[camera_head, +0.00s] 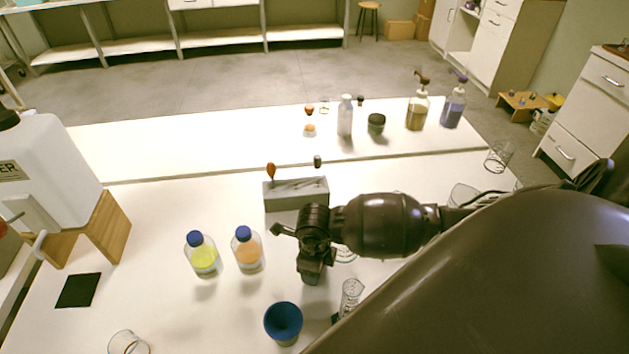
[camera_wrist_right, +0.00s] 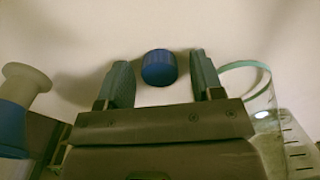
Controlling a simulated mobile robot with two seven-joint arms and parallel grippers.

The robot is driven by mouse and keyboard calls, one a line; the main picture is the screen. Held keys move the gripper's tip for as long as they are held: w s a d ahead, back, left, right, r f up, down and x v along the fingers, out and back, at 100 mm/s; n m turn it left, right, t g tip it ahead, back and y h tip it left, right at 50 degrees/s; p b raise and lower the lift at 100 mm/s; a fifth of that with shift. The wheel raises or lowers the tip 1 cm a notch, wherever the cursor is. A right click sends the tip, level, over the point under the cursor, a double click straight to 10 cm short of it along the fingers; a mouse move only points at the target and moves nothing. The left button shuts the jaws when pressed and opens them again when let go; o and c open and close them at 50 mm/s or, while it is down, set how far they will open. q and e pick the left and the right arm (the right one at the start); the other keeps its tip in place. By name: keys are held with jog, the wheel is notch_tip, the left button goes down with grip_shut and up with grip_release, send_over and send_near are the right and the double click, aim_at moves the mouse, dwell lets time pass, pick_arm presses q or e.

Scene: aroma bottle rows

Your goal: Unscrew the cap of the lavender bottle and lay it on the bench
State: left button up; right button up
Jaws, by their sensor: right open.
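A blue screw cap (camera_wrist_right: 158,68) shows in the right wrist view between the fingers of my right gripper (camera_wrist_right: 159,75). The fingers are open, with a gap on each side of the cap. White bench surface surrounds the cap, and no bottle shows under it. In the head view my right gripper (camera_head: 311,276) points down over the bench (camera_head: 190,320), and the cap is hidden there. Two blue-capped bottles, one with yellow liquid (camera_head: 203,258) and one with orange liquid (camera_head: 248,254), stand to its left. I cannot tell which bottle is lavender. My left gripper is out of view.
A blue funnel-like cup (camera_head: 283,322) and a clear glass cylinder (camera_head: 350,296) stand close to my right gripper. A grey rack (camera_head: 296,191) stands behind it. Pump bottles, one purplish (camera_head: 453,107), stand on the rear ledge. The front left bench is mostly clear.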

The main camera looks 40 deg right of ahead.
jog(key=shift+r, duration=0.1)
notch_tip(320, 180, up, 12)
jog(key=p, duration=0.1)
dwell(0.5)
jog(key=shift+a, duration=0.1)
